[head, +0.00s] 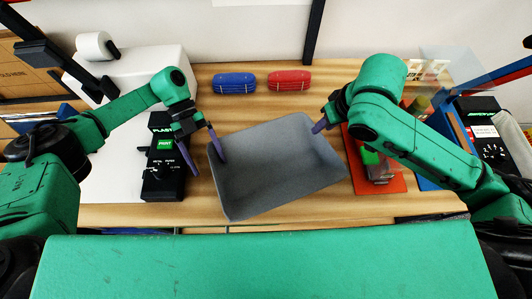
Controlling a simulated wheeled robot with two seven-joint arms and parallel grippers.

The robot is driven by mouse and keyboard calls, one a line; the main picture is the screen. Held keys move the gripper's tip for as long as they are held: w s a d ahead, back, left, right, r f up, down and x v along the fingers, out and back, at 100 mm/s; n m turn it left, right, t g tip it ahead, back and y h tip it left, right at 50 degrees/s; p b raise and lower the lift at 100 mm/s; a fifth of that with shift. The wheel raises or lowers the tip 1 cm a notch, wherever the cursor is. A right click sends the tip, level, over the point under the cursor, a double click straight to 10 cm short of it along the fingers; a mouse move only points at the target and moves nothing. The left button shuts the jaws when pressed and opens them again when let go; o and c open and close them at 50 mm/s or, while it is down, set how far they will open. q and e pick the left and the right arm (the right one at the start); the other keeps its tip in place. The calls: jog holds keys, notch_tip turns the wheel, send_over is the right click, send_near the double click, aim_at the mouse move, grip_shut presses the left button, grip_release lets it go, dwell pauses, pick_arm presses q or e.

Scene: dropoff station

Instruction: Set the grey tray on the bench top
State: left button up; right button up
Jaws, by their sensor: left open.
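The grey tray (275,170) is empty and sits in the middle of the picture over the wooden bench top (335,95), turned slightly, its near left corner close to the front edge. I cannot tell for certain whether its whole base touches the wood. My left gripper (202,155) is open at the tray's left wall, one purple finger over the wall's inner side and the other outside it. My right gripper (320,127) is at the tray's far right corner. Only one purple finger shows there clearly, so its grip is hidden.
A blue bundle (234,83) and a red bundle (289,80) lie behind the tray. A red-orange mat (390,182) with small items is close on the right. Another black device (485,125) stands farther right.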

pick_arm(q)
notch_tip(320, 180, up, 10)
pick_arm(e)
jog(key=o, duration=0.8)
